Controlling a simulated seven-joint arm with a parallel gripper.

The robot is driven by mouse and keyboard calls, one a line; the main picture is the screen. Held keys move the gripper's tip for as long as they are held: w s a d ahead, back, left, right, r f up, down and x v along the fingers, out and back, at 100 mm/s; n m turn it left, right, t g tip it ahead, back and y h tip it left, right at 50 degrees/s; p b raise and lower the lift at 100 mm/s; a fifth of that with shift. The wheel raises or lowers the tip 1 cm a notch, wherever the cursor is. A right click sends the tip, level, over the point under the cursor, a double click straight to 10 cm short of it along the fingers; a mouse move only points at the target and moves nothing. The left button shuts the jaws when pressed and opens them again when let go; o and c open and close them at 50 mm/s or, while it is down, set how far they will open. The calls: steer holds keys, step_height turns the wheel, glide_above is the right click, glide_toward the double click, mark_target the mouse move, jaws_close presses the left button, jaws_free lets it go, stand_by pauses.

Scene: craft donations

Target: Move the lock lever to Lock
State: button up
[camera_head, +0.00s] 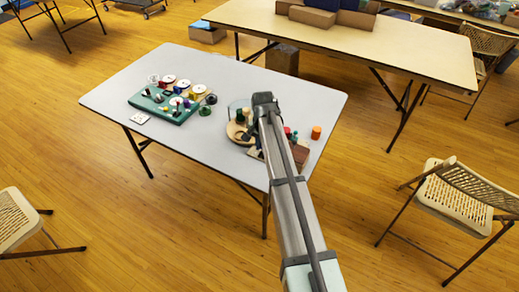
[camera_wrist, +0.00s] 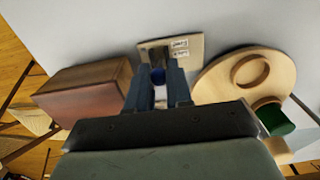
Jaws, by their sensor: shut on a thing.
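In the wrist view, a small beige plate (camera_wrist: 187,44) with two printed labels lies on the pale table; the label text is too small to read. The knob appears to be the lock lever's handle; the rest of the lever is hidden by my fingers and palm. I cannot tell which label the lever points to. In the head view, my gripper reaches down over the table's right part, and my arm hides the plate.
A reddish-brown block (camera_wrist: 85,90) stands close left of my fingers. A round wooden piece (camera_wrist: 213,82) with a green cylinder (camera_wrist: 275,119) is close on the right. In the head view, an orange cylinder (camera_head: 316,132) and a green board (camera_head: 170,112) crowded with small parts share the grey table (camera_head: 228,75).

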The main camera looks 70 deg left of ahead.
steer(key=shift+w+a, duration=0.6)
steer(key=shift+w+a+f, duration=0.25)
steer(key=shift+w+a, duration=0.2)
steer(key=shift+w, duration=0.05)
stand_by(0.3)
steer(key=o, duration=0.7)
steer(key=shift+r, duration=3.75)
